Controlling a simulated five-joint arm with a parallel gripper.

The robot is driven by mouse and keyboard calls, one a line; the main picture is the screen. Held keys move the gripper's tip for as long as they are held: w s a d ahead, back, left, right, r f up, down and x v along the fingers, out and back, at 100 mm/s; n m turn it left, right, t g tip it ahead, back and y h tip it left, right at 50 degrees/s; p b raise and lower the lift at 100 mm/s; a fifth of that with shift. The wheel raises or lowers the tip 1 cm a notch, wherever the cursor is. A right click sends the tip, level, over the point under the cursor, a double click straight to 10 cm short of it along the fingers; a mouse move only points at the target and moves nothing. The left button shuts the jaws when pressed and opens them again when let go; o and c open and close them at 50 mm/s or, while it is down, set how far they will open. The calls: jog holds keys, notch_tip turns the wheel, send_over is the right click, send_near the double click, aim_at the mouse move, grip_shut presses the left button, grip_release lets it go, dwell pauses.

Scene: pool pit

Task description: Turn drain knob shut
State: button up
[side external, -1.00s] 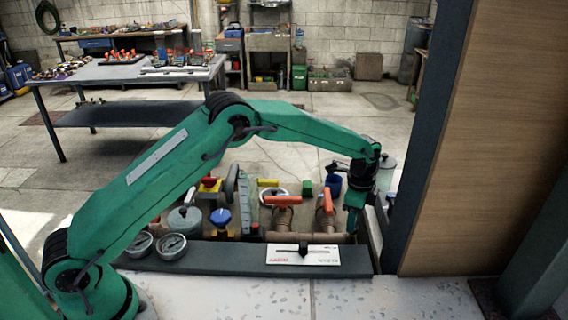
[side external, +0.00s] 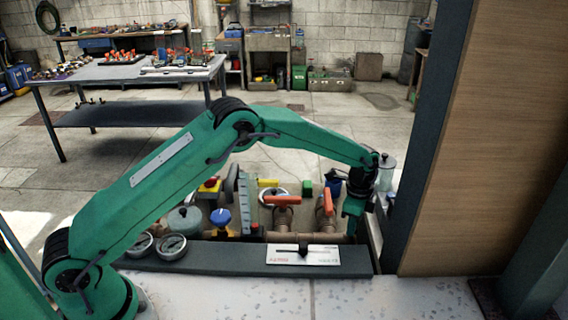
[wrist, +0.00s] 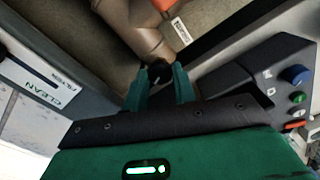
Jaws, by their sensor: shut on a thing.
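A small dark knob (wrist: 158,73) sits at the end of a brown pipe, between my fingertips in the wrist view. I take it to be the drain knob; any marking of its turned position is not readable. My gripper (wrist: 160,88) is shut on it, one green finger on each side. In the side view my gripper (side external: 353,216) points down at the right end of the pit, and its fingers hide the knob there.
Two orange-handled valves (side external: 283,200) (side external: 327,203) stand on brown pipes left of my gripper. A white slider plate (side external: 305,255) lies on the pit's front edge. A tall wooden panel (side external: 490,140) rises close on the right. A button panel (wrist: 285,85) shows beside my gripper.

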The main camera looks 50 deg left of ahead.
jog(key=shift+m, duration=0.5)
jog(key=m, duration=0.4)
jog(key=shift+m, duration=0.3)
jog(key=m, duration=1)
jog(key=shift+m, duration=0.4)
jog(key=m, duration=0.5)
jog(key=shift+r+m, duration=0.1)
jog(key=shift+m, duration=0.2)
jog(key=o, duration=1)
